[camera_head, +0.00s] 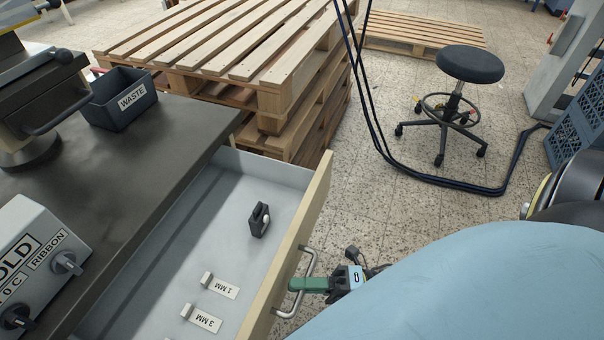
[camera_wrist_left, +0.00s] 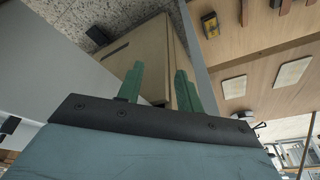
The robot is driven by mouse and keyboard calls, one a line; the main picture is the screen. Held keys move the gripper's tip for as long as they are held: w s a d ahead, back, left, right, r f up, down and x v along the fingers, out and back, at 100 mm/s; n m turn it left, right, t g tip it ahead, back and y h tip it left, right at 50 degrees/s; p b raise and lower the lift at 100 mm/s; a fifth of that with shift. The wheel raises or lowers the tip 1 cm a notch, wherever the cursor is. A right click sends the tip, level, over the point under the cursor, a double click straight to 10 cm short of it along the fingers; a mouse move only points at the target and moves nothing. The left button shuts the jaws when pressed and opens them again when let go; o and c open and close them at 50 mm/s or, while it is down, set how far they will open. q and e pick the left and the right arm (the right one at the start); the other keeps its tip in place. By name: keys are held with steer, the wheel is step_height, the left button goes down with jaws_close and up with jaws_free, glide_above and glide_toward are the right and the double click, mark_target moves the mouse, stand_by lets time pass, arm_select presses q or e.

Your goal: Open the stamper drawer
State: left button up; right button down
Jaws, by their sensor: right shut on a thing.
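The stamper drawer (camera_head: 296,225) stands pulled out from under the dark worktop (camera_head: 150,170) in the head view, its grey inside showing. Its metal handle (camera_head: 311,262) is on the outer face of the pale wooden front. My right gripper (camera_head: 306,285), with green fingers, is shut on this handle from the right. Inside the drawer are a small dark block with a slot (camera_head: 259,220) and labels reading 1 MM (camera_head: 220,288) and 3 MM (camera_head: 202,320). My left gripper (camera_wrist_left: 160,84) shows only in the left wrist view, its green fingers apart and nothing visible between them.
A waste bin (camera_head: 120,98) and a control box (camera_head: 40,262) stand on the worktop. Stacked wooden pallets (camera_head: 285,105) are close behind the drawer. A black stool (camera_head: 470,65) and hanging cables (camera_head: 378,135) are to the right.

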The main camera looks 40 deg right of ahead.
steer(key=c, duration=1.5)
jaws_free()
steer(key=shift+d, duration=0.15)
